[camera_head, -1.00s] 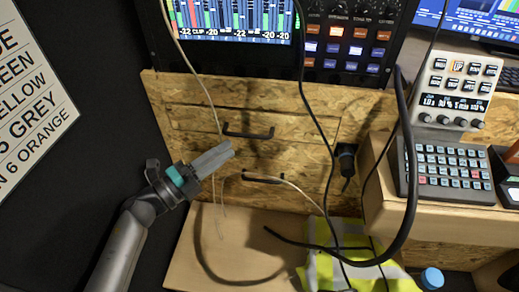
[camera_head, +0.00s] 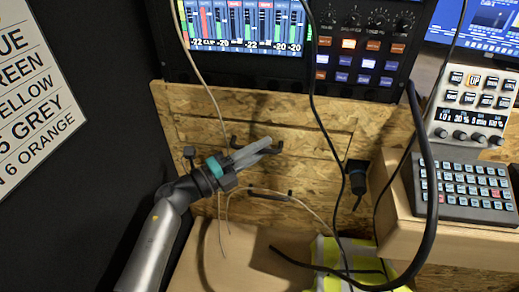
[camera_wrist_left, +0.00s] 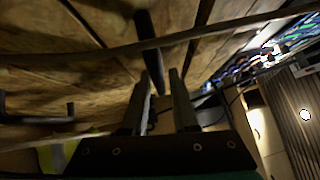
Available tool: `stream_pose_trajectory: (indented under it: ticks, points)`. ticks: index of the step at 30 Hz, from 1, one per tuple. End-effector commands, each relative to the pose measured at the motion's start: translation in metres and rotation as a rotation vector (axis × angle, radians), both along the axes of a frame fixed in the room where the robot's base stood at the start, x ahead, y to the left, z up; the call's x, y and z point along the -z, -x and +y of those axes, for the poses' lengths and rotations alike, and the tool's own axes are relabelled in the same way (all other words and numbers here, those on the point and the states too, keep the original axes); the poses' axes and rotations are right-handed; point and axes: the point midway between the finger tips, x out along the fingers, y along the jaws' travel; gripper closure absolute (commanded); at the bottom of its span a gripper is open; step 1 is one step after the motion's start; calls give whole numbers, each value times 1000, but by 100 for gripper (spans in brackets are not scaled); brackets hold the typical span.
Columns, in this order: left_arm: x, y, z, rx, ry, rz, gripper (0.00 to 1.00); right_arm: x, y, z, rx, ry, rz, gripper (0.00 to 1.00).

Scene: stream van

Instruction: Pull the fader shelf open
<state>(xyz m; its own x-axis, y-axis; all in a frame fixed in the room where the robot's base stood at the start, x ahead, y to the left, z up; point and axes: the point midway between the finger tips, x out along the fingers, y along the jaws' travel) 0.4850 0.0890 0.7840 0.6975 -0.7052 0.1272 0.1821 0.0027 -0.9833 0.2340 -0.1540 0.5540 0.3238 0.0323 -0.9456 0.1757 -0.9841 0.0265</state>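Two wooden drawer fronts with black bar handles show below the mixer screen; I see no label telling which is the fader shelf. My left gripper (camera_head: 266,148) is in front of the upper front (camera_head: 310,138), over its black handle (camera_head: 233,142), and hides the handle's middle. In the left wrist view the fingers (camera_wrist_left: 160,105) are apart, and the handle (camera_wrist_left: 150,45) lies ahead and runs into the gap between them. Contact cannot be told. The lower handle (camera_head: 268,196) is below the gripper and also shows at the left of the wrist view (camera_wrist_left: 35,115). Both fronts look closed. My right gripper is not in view.
Loose cables (camera_head: 325,120) hang in front of the drawers, and a thin pale one passes close to the left gripper. A black plug (camera_head: 357,178) is right of the drawers. A hi-vis vest (camera_head: 345,268) lies below. A keypad (camera_head: 463,188) sits on the right ledge.

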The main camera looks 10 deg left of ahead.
Motion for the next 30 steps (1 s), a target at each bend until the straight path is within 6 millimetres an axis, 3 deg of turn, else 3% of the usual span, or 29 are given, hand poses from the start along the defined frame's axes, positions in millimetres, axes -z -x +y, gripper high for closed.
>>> stream_pose_trajectory:
  ticks: [3, 10, 30]
  points:
    - [0, 0, 0, 0, 0, 0, 75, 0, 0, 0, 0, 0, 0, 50]
    - [0, 0, 0, -1, 1, 1, 100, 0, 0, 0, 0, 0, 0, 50]
    - [1, 0, 1, -1, -1, 2, 100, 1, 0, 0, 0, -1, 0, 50]
